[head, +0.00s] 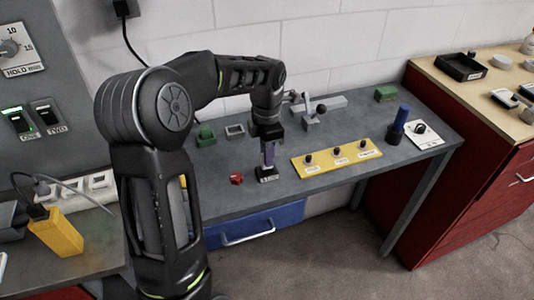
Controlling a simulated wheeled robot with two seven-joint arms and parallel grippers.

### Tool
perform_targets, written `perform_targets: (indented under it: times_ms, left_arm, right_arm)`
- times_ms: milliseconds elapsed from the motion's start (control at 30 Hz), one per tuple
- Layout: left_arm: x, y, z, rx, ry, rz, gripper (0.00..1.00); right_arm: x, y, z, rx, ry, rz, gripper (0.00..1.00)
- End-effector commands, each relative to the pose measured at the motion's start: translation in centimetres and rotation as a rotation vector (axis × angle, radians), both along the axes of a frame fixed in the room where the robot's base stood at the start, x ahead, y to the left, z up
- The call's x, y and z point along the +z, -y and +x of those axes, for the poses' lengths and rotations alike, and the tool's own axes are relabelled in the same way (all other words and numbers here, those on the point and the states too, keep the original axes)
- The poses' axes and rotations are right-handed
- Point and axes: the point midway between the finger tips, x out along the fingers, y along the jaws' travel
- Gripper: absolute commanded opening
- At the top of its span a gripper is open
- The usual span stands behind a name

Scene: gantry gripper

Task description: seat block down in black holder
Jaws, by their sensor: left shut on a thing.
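My left gripper (267,136) points down over the grey bench and is shut on a purple block (268,154). The block is upright, with its upper end hidden in the jaws. Its lower end is at a small black holder (267,174) with a white label on its front. I cannot tell from this view how deep the block sits in the holder. My right gripper is not in view.
A red knob-like piece (236,178) lies just left of the holder. A yellow panel (336,159) with black knobs is to the right. Green pieces (206,136) and a grey clamp-like device (318,108) stand behind. A blue cylinder (401,118) stands further right.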

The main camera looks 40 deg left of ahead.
Motion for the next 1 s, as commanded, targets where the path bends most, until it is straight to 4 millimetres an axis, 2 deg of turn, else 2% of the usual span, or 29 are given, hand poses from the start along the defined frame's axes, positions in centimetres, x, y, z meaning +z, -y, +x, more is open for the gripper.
perform_targets:
  times_ms: [433, 1000]
  left_arm:
    - [-0.1, 0.0, 0.0, 0.000, 0.000, 0.000, 0.00]
    - [-1.5, 0.0, 0.0, -0.001, 0.000, 0.000, 0.00]
  right_arm:
    - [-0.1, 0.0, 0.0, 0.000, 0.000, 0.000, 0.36]
    - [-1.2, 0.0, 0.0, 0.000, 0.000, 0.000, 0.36]
